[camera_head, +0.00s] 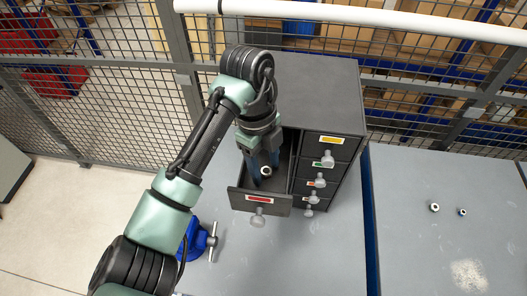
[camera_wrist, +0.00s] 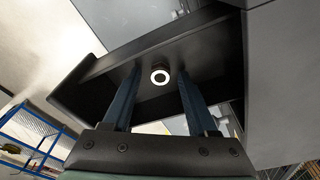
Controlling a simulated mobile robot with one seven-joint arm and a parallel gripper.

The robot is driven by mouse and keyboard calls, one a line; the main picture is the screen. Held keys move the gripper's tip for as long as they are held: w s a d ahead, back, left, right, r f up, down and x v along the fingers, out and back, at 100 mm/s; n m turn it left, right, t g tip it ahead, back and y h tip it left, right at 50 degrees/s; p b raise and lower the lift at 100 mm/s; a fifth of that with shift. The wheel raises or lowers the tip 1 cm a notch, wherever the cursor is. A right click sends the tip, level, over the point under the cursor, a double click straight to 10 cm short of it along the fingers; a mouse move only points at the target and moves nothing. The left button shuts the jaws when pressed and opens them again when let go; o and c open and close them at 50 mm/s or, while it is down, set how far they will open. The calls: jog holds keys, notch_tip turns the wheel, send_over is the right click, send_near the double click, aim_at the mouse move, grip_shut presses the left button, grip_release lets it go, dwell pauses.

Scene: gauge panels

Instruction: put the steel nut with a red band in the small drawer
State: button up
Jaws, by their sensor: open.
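A steel nut (camera_head: 266,171) is inside the pulled-out small drawer (camera_head: 240,200), which has a red label and a grey knob. In the wrist view the nut (camera_wrist: 160,77) shows a bright ring end and a dark brownish side; I cannot make out a clear red band. My gripper (camera_head: 260,166) points down into the drawer. In the wrist view its two blue fingers are spread, one on each side of the nut, with gaps between. The nut appears to lie on the drawer (camera_wrist: 75,85) floor. The fingers hide part of the drawer's inside.
The drawer belongs to a dark cabinet (camera_head: 318,85) with several closed drawers to the right. A blue vise (camera_head: 197,240) stands left of the open drawer. Two small nuts (camera_head: 434,207) (camera_head: 462,212) lie on the right-hand table. A mesh fence and white rail run behind.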

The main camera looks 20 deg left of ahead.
notch_tip(320, 180, up, 12)
jog(key=a+b, duration=0.1)
jog(key=shift+w+a+b, duration=0.2)
jog(key=shift+a+b, duration=0.1)
jog(key=shift+a, duration=0.05)
